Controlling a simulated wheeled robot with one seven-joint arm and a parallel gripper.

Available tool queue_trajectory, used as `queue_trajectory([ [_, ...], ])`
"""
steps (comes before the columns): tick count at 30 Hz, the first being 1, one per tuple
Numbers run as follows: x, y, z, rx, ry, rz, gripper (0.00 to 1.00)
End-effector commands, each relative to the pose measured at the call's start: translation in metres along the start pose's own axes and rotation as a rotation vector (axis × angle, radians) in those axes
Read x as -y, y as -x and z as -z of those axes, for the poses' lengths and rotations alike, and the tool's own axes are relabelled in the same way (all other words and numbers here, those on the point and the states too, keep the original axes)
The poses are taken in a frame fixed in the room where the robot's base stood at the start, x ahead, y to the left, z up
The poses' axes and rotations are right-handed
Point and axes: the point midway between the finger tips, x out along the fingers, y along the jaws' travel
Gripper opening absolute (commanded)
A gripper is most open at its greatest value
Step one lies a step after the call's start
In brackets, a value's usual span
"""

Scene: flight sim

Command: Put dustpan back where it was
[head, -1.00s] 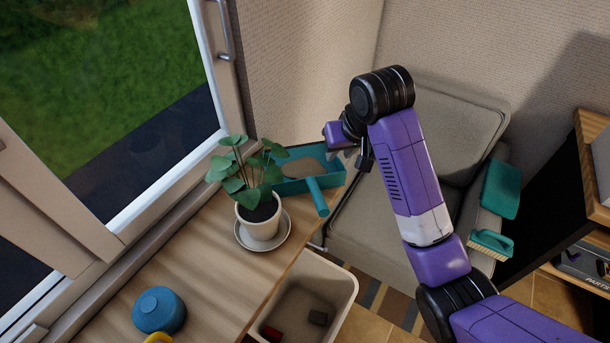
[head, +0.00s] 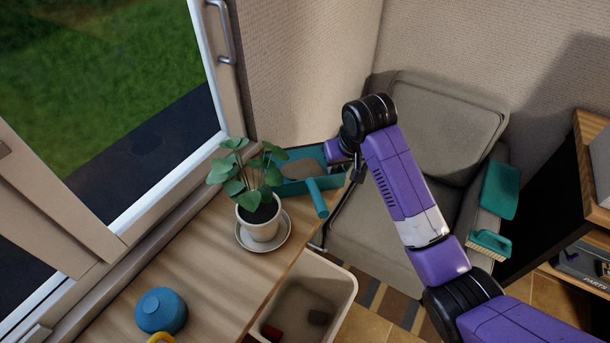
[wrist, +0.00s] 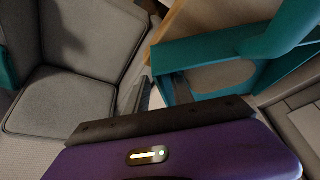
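The teal dustpan (head: 291,187) lies at the far end of the wooden table, behind the plant, with a brown heap in its pan. Its handle (head: 317,198) points toward the front of the table. My gripper (head: 338,164) is at the pan's right end; its fingers are mostly hidden in the head view. In the wrist view, the dustpan (wrist: 205,52) is close ahead. My gripper (wrist: 158,84) looks open there, with one finger outside the pan's side wall and the other inside it. I cannot tell whether either finger touches the wall.
A potted plant (head: 261,220) on a saucer stands close to the dustpan. A bin (head: 340,287) stands beside the table. The armchair (head: 375,225) is right of it, with a teal brush (head: 490,244) on its armrest.

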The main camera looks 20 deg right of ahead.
Motion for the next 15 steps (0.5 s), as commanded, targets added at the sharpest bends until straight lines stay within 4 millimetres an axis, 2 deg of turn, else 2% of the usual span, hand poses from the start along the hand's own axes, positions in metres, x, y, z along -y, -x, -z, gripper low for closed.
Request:
queue_trajectory([
  [2,0.0001,0.0001,-0.0001,0.0,0.0,0.0,0.29],
  [6,0.0001,0.0002,-0.0001,0.0,0.0,0.0,0.04],
  [7,0.0001,0.0002,-0.0001,0.0,0.0,0.0,0.0],
  [15,0.0001,0.0004,0.0,0.0,0.0,0.0,0.0],
])
